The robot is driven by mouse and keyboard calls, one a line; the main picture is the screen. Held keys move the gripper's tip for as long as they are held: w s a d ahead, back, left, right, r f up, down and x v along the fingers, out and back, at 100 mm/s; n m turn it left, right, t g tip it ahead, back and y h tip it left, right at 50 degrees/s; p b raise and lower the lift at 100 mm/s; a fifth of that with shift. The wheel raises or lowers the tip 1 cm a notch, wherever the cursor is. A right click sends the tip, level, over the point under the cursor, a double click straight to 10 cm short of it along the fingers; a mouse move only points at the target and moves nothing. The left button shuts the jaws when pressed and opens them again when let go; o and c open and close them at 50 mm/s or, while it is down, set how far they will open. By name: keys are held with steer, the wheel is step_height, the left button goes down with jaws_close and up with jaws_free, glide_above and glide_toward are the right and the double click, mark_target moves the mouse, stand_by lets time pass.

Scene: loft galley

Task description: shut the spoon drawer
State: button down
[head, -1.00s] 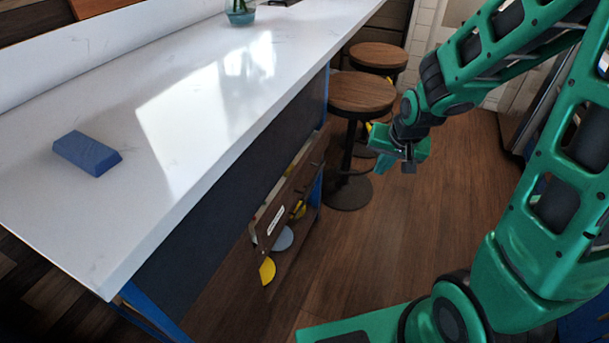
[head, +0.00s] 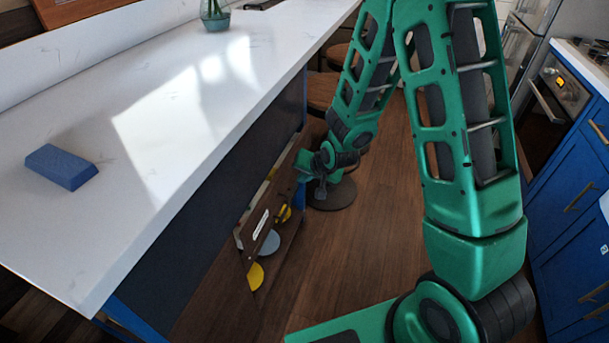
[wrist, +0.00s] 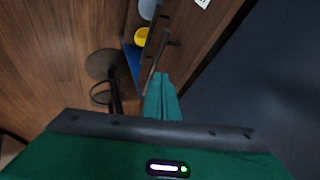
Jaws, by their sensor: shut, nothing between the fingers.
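Under the white counter, a brown wooden drawer front (head: 256,228) with a white label stands out from the dark island side; the label is too small to read. It also shows in the wrist view (wrist: 190,25), with dark handle bars nearby. I cannot tell for sure which drawer is the spoon drawer or how far it is out. My gripper (head: 302,166) is at the far end of the drawer fronts, below the counter edge. In the wrist view, its green fingers (wrist: 161,80) are shut and empty, close to the wooden front; contact is unclear.
Yellow and grey round dishes (head: 256,276) show low under the drawer front. A stool (head: 323,90) stands behind my arm. A blue block (head: 62,166) lies on the counter (head: 150,210). Blue cabinets (head: 570,170) line the right.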

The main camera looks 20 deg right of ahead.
mark_target(283, 180)
steer(key=w+a+f, duration=0.1)
steer(key=w+f, duration=0.1)
steer(key=w+a+f, duration=0.2)
steer(key=shift+w, duration=0.15)
steer(key=shift+w+a, duration=0.45)
steer(key=shift+a, duration=0.05)
steer(key=shift+w, duration=0.1)
